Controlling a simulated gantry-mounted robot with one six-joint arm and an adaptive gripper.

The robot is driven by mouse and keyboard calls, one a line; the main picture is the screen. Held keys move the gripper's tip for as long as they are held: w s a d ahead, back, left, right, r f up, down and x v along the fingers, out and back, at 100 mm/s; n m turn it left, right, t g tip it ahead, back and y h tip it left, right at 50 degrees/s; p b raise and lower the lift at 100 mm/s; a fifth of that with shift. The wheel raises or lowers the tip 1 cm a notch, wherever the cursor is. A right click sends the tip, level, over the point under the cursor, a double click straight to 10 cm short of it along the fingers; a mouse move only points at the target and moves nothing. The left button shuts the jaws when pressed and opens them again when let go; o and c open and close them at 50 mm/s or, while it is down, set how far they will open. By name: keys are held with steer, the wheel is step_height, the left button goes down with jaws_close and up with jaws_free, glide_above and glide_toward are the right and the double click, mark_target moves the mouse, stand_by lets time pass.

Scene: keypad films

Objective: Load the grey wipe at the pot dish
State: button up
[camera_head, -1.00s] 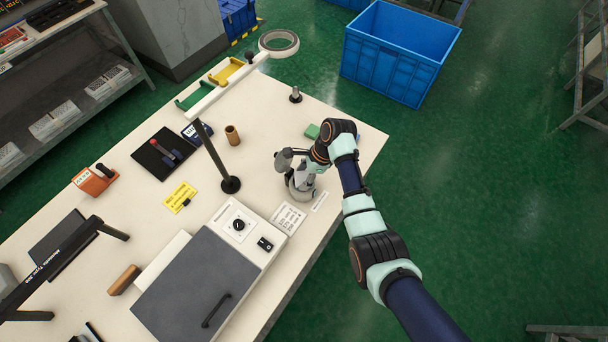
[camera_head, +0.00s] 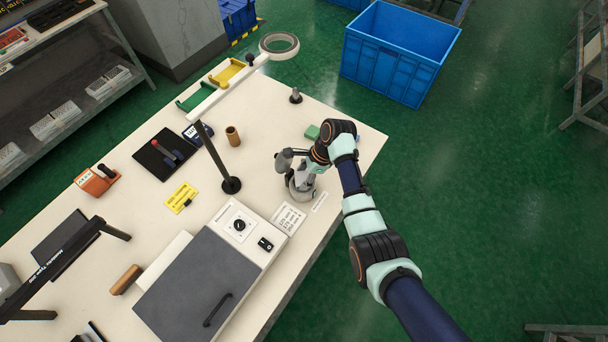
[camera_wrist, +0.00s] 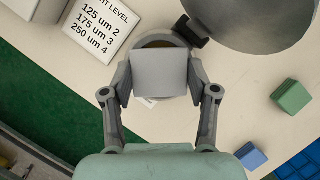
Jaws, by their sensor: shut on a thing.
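My gripper (camera_wrist: 160,85) is shut on the grey wipe (camera_wrist: 160,72), a square grey block held between its two fingers in the wrist view. Just behind the wipe, a round dish with a grey rim (camera_wrist: 155,41) shows partly; I take it for the pot dish. The wipe hides most of it, and I cannot tell whether the two touch. In the head view my gripper (camera_head: 302,183) is low over the table's right part, beside the label card, and the wipe is hard to make out there.
A green block (camera_wrist: 291,97) and a blue block (camera_wrist: 251,156) lie to the right in the wrist view. A large grey round shape (camera_wrist: 250,18) is at the top right. The printed level card (camera_wrist: 101,25) is at the upper left. A black post (camera_head: 230,184) stands left of my gripper.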

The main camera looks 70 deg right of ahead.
mark_target(305, 178)
steer(key=shift+r+p, duration=3.15)
steer(key=shift+p, duration=0.2)
steer(key=shift+f, duration=0.1)
